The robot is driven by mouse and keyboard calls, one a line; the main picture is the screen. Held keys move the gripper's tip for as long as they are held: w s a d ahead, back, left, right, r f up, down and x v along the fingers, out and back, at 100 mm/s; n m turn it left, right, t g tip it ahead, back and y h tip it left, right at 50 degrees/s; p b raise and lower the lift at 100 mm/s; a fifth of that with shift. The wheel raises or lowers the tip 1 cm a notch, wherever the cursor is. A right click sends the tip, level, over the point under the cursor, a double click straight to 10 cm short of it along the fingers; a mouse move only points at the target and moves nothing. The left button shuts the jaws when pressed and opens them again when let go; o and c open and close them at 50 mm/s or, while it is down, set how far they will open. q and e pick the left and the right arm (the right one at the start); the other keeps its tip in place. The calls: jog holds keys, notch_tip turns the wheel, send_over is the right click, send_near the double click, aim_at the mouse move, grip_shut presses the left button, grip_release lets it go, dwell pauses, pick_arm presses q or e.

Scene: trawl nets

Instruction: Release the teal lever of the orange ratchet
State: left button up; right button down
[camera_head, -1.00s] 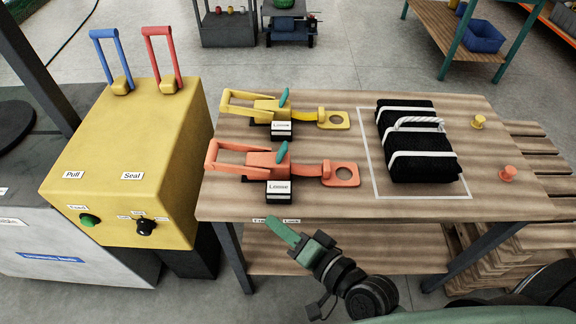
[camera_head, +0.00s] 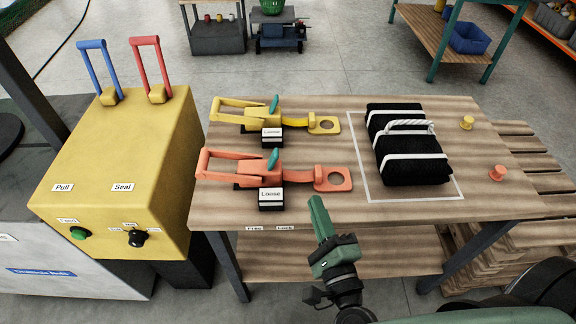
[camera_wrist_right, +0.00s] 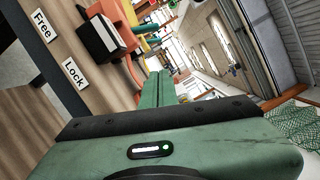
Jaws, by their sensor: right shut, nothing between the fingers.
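The orange ratchet (camera_head: 254,170) lies on the wooden table with its handle to the left and its ring end to the right. Its small teal lever (camera_head: 273,159) stands tilted on top of the body. A block with a "Loose" label (camera_head: 271,197) sits in front of the ratchet. My right gripper (camera_head: 317,203) is shut and empty at the table's front edge, to the right of and nearer than the "Loose" block, apart from the ratchet. In the right wrist view its green fingers (camera_wrist_right: 158,88) are together, and part of the orange ratchet (camera_wrist_right: 112,14) shows at the top. My left gripper is out of view.
A yellow ratchet (camera_head: 262,117) with its own teal lever lies behind the orange one. A black net bundle (camera_head: 405,150) sits in a white outline to the right. Orange (camera_head: 497,173) and yellow pegs (camera_head: 466,122) stand at the right. A yellow control box (camera_head: 110,170) is at the left.

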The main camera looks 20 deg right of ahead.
aim_at(273, 160)
jog(key=w+p, duration=0.1)
jog(key=w, duration=0.2)
jog(key=w+p, duration=0.1)
jog(key=w, duration=0.2)
jog(key=w+r, duration=0.1)
jog(key=w, duration=0.2)
jog(key=shift+w+d+r+p, duration=0.1)
jog(key=shift+w+d+p, duration=0.1)
jog(key=shift+p, duration=0.2)
jog(key=a, duration=0.1)
jog(key=w+a+r+p, duration=0.1)
jog(key=shift+w+a, duration=0.2)
jog(key=shift+a, duration=0.1)
jog(key=shift+w+a, duration=0.1)
jog(key=shift+a, duration=0.35)
jog(key=shift+r, duration=0.15)
